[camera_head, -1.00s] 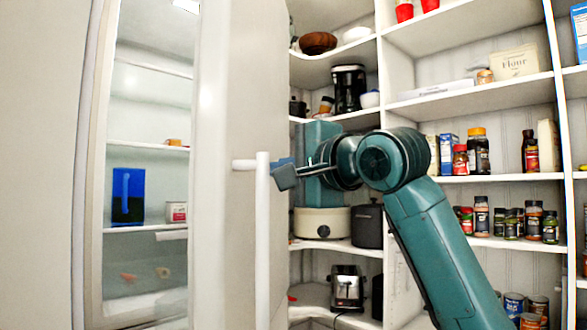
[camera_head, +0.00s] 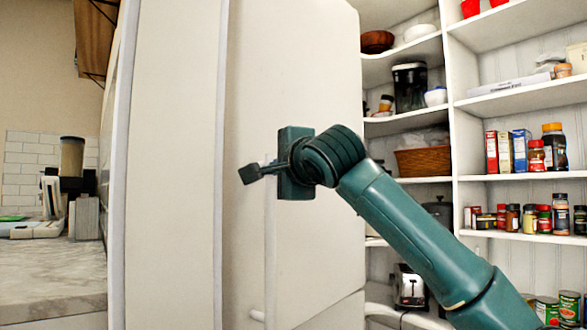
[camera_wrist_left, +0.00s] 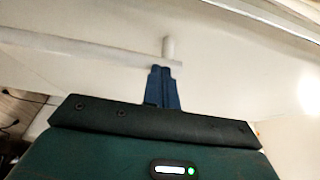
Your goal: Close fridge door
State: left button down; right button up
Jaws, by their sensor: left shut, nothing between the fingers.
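The white fridge door (camera_head: 295,80) fills the middle of the head view, and no fridge interior shows. A pale panel (camera_head: 172,150) stands left of it across a narrow vertical seam; I cannot tell whether a gap remains. The long white door handle (camera_head: 271,250) runs down the door, its top behind my left gripper (camera_head: 248,174). In the left wrist view, my shut, empty gripper (camera_wrist_left: 161,70) has its fingertips at the white handle bar (camera_wrist_left: 80,46), near its mount; I cannot tell if they touch. My right gripper is not in view.
Corner shelves (camera_head: 520,90) with jars, boxes, a basket (camera_head: 422,161) and a toaster (camera_head: 409,287) stand right of the door. A counter (camera_head: 60,270) with a coffee machine (camera_head: 72,180) is at the far left.

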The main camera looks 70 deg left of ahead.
pick_arm(q)
jog(key=shift+s+a, duration=1.05)
jog(key=shift+a, duration=0.15)
jog(key=shift+d, duration=0.1)
